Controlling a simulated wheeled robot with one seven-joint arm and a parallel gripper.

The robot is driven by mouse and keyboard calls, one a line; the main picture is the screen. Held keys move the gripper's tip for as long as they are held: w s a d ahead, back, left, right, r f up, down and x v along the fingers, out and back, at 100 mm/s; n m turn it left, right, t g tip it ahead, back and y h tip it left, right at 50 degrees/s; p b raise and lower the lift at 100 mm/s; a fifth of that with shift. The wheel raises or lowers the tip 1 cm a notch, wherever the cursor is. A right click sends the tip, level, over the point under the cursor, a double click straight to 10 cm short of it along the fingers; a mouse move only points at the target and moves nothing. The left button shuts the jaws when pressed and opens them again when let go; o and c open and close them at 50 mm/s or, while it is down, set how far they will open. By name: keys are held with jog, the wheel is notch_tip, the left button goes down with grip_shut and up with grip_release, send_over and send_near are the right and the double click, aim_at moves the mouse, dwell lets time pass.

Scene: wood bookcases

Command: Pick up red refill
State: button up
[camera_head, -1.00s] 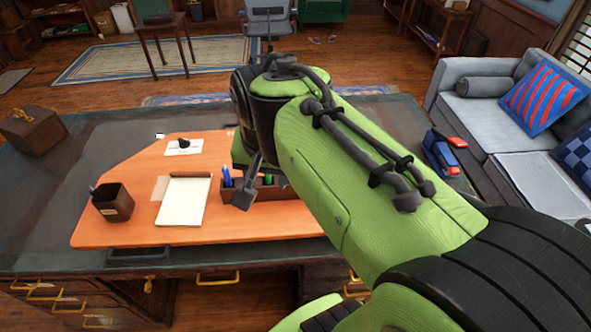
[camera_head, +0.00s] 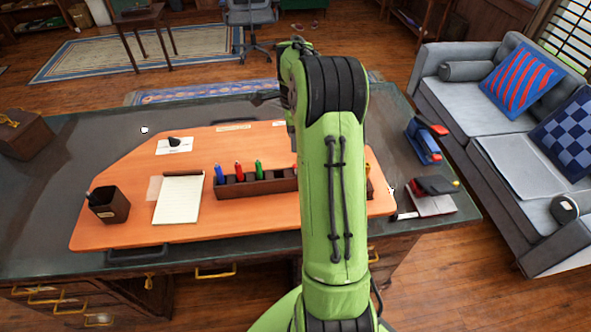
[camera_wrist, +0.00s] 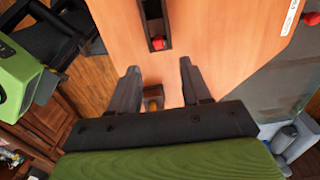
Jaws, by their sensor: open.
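A red upright pen-like item (camera_head: 238,171) stands in a dark wooden rack (camera_head: 228,190) on the orange desk mat, between a blue item (camera_head: 221,173) and a green item (camera_head: 259,169). In the wrist view my gripper (camera_wrist: 162,68) is open and empty above the orange mat. A small red object (camera_wrist: 158,43) sits at the end of a dark narrow strip beyond the fingertips. I cannot tell whether it is the red item of the rack.
A notepad (camera_head: 180,199) and a dark pen cup (camera_head: 109,204) are on the mat's left. A blue and red stapler-like object (camera_head: 424,142) and a black and red one (camera_head: 434,186) lie at the desk's right. The left desk top is open.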

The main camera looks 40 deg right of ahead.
jog(key=f, duration=1)
jog(key=shift+s+f+b, duration=0.15)
jog(key=shift+s+b, duration=0.05)
jog(key=shift+b, duration=0.1)
grip_shut()
